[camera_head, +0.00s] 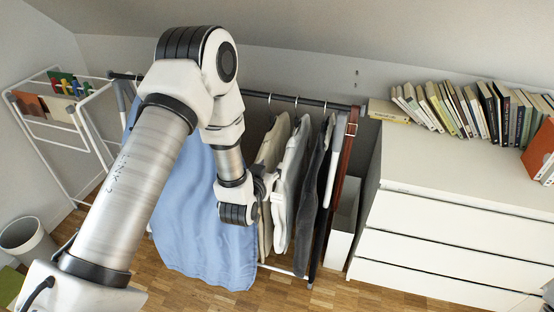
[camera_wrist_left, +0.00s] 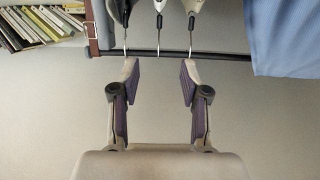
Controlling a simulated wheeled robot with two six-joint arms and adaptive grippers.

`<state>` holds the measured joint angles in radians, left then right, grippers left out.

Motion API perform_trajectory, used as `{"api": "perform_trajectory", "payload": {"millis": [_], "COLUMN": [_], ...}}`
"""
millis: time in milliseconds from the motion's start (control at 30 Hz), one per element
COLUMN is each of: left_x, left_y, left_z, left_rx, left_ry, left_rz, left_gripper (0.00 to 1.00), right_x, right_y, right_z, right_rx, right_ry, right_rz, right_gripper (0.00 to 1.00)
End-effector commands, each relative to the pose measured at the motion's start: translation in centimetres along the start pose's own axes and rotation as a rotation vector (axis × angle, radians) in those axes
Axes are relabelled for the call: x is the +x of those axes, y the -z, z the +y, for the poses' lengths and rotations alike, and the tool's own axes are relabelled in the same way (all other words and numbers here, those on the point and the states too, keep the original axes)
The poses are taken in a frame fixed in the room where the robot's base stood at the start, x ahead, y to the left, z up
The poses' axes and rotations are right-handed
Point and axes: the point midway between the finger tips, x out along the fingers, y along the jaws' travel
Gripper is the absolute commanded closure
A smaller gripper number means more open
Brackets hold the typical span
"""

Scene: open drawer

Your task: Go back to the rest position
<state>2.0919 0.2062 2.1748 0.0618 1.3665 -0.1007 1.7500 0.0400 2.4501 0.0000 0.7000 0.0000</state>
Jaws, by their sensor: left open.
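My left arm comes in from the left and crosses in front of the clothes rack in the head view. My left gripper (camera_head: 266,184) is beside the hanging clothes, small and partly hidden by the wrist. In the left wrist view the left gripper (camera_wrist_left: 160,76) is open, with nothing between its fingers. Hangers on a dark rail show beyond the fingertips there; I cannot tell the exact gap. My right gripper is not in view.
The clothes rack (camera_head: 328,104) holds shirts and a blue cloth (camera_head: 212,245). A white dresser (camera_head: 450,207) stands at the right, its visible drawers looking shut. Books (camera_head: 450,107) line its top. A drying rack (camera_head: 50,142) and a bin (camera_head: 28,240) are at the left.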

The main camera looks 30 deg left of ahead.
Motion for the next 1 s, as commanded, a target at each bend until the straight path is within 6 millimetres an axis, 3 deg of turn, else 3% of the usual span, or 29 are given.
{"api": "perform_trajectory", "payload": {"millis": [233, 267, 367, 467, 500, 600, 700, 833, 900, 1000], "left_x": [-0.1, -0.1, -1.2, -4.6, -6.5, -12.5, -19.0, -25.1, -26.6, -27.0], "left_y": [-0.7, -1.4, -6.0, -13.0, -16.2, -23.1, -27.8, -30.0, -30.4, -30.6], "left_z": [0.0, 0.1, 0.7, 1.6, 1.9, 2.2, 1.9, 1.3, 1.1, 1.0], "left_rx": [0.003, 0.008, 0.043, 0.089, 0.105, 0.136, 0.155, 0.156, 0.151, 0.144], "left_ry": [0.001, -0.002, -0.019, -0.058, -0.075, -0.113, -0.131, -0.129, -0.122, -0.115], "left_rz": [-0.011, -0.023, -0.11, -0.298, -0.398, -0.672, -0.934, -1.182, -1.251, -1.275], "left_gripper": [0.55, 0.55, 0.55, 0.55, 0.55, 0.55, 0.55, 0.55, 0.55, 0.55], "right_x": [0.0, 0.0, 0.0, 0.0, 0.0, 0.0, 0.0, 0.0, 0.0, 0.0], "right_y": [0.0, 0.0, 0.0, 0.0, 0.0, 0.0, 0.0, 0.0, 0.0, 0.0], "right_z": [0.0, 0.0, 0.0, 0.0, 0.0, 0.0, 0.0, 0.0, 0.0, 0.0], "right_rx": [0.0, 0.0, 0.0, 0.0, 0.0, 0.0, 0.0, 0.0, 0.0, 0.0], "right_ry": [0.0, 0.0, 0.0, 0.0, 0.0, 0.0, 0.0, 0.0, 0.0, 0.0], "right_rz": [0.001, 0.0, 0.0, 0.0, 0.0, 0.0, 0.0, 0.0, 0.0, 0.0], "right_gripper": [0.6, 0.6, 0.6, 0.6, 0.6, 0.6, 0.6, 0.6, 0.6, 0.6]}}
